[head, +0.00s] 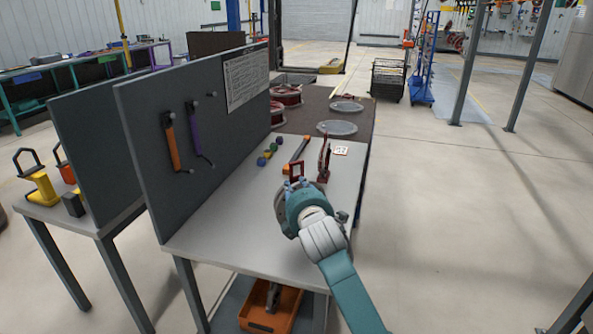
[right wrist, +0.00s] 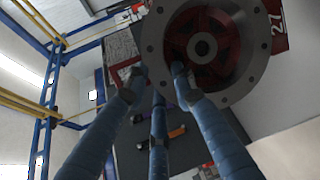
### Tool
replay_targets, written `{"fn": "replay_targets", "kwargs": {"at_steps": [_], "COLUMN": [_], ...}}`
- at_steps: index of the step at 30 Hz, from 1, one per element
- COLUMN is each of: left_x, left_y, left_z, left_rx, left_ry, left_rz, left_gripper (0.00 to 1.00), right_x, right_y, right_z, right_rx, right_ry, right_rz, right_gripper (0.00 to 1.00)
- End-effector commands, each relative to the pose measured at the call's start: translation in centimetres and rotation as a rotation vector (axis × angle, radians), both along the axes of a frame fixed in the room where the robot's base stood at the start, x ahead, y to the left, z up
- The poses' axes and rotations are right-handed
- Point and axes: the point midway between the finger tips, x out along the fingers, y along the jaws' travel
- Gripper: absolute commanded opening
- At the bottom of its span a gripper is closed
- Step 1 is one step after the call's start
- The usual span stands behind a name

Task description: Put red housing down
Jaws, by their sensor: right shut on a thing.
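My right gripper (head: 297,192) is above the near part of the grey workbench (head: 225,225) in the head view. It is shut on the red housing (right wrist: 203,48), a round part with a grey bolted flange and a red inside. In the right wrist view the fingers (right wrist: 158,80) meet its near edge. My left gripper is not in view.
A grey pegboard (head: 145,110) with orange and purple tools stands along the bench's left side. A red upright tool (head: 323,160), an orange-handled piece (head: 299,150) and a small dumbbell-like part (head: 269,151) are farther back. Red reels (head: 286,95) and clear discs (head: 337,127) lie beyond.

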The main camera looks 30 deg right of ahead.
Motion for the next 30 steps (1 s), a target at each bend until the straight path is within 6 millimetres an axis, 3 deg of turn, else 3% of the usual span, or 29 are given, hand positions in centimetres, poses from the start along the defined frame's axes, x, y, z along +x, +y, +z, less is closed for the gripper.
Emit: {"fn": "replay_targets", "kwargs": {"at_steps": [6,10,19,28,29,30], "left_x": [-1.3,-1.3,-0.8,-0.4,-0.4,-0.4], "left_y": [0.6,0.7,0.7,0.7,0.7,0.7], "left_z": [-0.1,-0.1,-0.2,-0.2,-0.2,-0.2], "left_rx": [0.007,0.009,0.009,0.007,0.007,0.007], "left_ry": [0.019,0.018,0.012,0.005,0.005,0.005], "left_rz": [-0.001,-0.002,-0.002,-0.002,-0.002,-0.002], "left_gripper": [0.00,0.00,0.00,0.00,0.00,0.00], "right_x": [0.1,0.1,0.1,0.1,-0.1,-0.1], "right_y": [0.0,0.0,0.0,0.0,0.0,0.0], "right_z": [-1.5,-2.1,-5.7,-6.3,-7.2,-7.3], "right_rx": [-0.006,-0.008,-0.007,-0.007,0.000,0.000], "right_ry": [-0.019,-0.020,-0.018,-0.016,0.002,0.003], "right_rz": [0.001,0.002,0.002,0.002,0.000,0.000], "right_gripper": [0.00,0.00,0.00,0.00,0.30,0.38]}}
